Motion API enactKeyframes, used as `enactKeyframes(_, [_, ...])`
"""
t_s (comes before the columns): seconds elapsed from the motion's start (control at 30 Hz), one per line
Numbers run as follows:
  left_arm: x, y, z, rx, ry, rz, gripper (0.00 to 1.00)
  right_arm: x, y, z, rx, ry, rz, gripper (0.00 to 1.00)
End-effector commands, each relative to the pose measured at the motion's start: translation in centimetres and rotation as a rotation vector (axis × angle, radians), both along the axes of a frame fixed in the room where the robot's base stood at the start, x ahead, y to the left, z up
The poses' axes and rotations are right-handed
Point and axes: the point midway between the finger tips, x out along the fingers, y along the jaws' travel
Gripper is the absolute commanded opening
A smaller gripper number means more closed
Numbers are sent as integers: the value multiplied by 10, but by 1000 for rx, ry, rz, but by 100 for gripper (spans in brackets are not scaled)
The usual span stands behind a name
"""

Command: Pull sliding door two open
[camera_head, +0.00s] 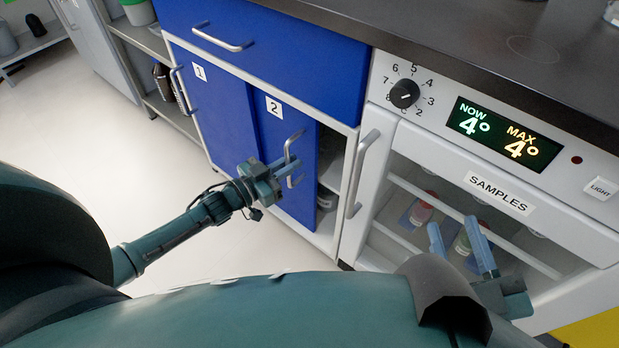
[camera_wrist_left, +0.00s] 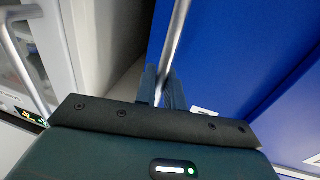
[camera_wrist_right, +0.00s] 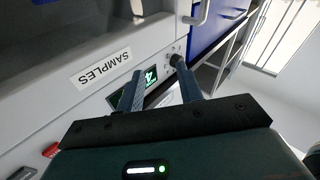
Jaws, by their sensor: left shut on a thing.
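Sliding door two (camera_head: 285,118) is a blue panel labelled 2 in the head view. A gap shows the cabinet inside along its right edge. Its metal bar handle (camera_head: 290,148) is upright near that edge. My left gripper (camera_head: 283,170) is at the handle and shut on it. In the left wrist view the fingers (camera_wrist_left: 161,88) close around the handle bar (camera_wrist_left: 177,35). Sliding door one (camera_head: 215,110), blue and labelled 1, is to the left. My right gripper (camera_head: 461,246) is open and empty in front of the samples fridge.
The samples fridge (camera_head: 508,192) with its glass door and upright handle (camera_head: 362,172) stands right of the cabinet. A blue drawer (camera_head: 270,50) is above the doors, under a dark worktop (camera_head: 440,32). The floor (camera_head: 110,145) at left is clear.

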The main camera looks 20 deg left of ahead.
Motion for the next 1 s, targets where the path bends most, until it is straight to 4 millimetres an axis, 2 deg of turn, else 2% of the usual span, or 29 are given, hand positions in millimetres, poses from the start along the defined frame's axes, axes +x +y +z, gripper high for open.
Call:
enactKeyframes(0.03, [5,16,-2,8,-2,2,0,0,0,-4,4,3,1,36])
enactKeyframes(0.2, [18,52,-3,5,-1,2,0,0,2,-5,33,4,11,36])
enactKeyframes(0.4, [28,77,-2,2,0,0,0,1,5,4,66,-12,25,36])
enactKeyframes(0.57, [30,84,-1,0,0,-1,0,1,5,4,70,-12,28,36])
enactKeyframes(0.9, [30,85,-1,-1,1,-1,0,1,5,6,71,-15,30,36])
enactKeyframes(0.93, [30,85,-1,-1,1,-1,13,1,5,6,71,-15,30,36])
enactKeyframes(1.0, [30,84,-1,-1,1,-1,19,1,5,6,71,-15,30,36])
